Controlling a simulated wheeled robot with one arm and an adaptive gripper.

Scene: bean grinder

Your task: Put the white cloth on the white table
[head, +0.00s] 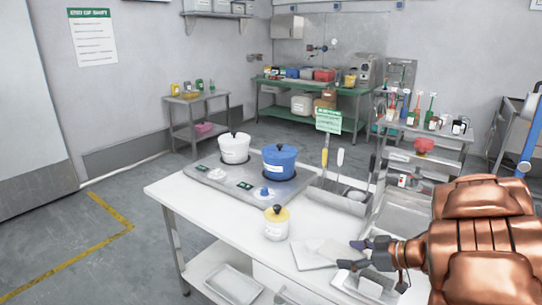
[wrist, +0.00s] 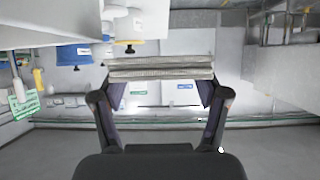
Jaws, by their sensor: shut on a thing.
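The white cloth (wrist: 160,68) is folded into a flat, layered pad. My gripper (wrist: 160,95) is shut on it, with one finger at each end of the pad in the wrist view. In the head view my gripper (head: 353,254) reaches in from the right, and the cloth (head: 330,249) sticks out to the left of its fingertips. The white table (head: 222,220) stands in the middle of the head view. The cloth shows over the table's right part; I cannot tell whether it touches the top.
A flat pale piece (head: 303,258) lies beside the cloth. A white canister with a yellow lid (head: 277,228) stands to its left. A blue pot (head: 279,162) and a white pot (head: 234,150) stand farther back. A sink (head: 404,216) lies right. The table's front left is clear.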

